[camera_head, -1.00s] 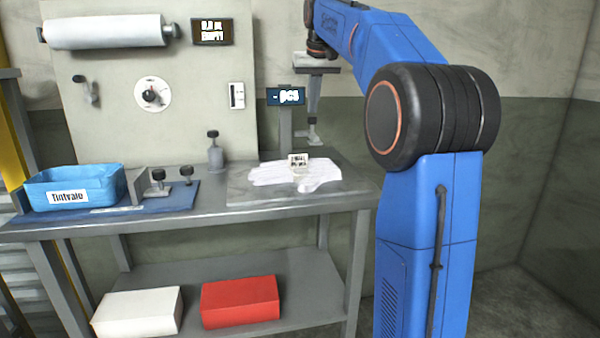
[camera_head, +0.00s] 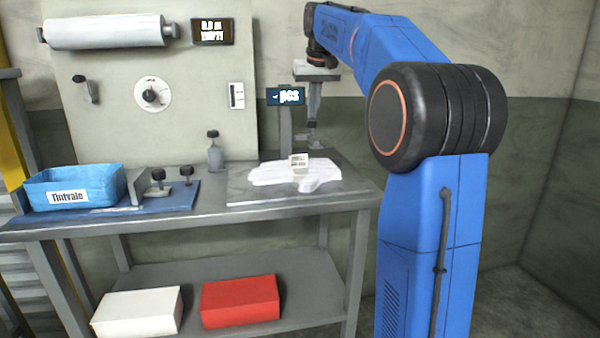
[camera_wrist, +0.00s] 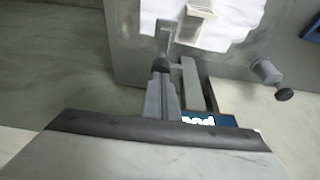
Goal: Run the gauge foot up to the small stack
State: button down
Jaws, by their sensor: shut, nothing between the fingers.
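The small stack (camera_head: 299,164) is a pale little block on white sheets or gloves (camera_head: 265,174) on the grey bench plate; it also shows at the top of the wrist view (camera_wrist: 199,10). My gripper (camera_head: 313,140) hangs at the back right of the stack, shut and empty. In the wrist view my gripper (camera_wrist: 165,32) ends in a slim grey foot over the white sheet's edge, just left of the stack. A narrow gap seems to lie between them; contact is unclear. A display (camera_head: 286,96) reading "pcs" stands behind on a grey post.
A blue bin (camera_head: 75,187) labelled Tintvale and small clamps (camera_head: 158,183) sit farther left. White (camera_head: 138,312) and red (camera_head: 240,301) boxes lie on the lower shelf.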

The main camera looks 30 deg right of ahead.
aim_at(312, 127)
jog(key=shift+f, duration=2.55)
notch_tip(312, 127, up, 14)
dwell(1.9)
dwell(0.4)
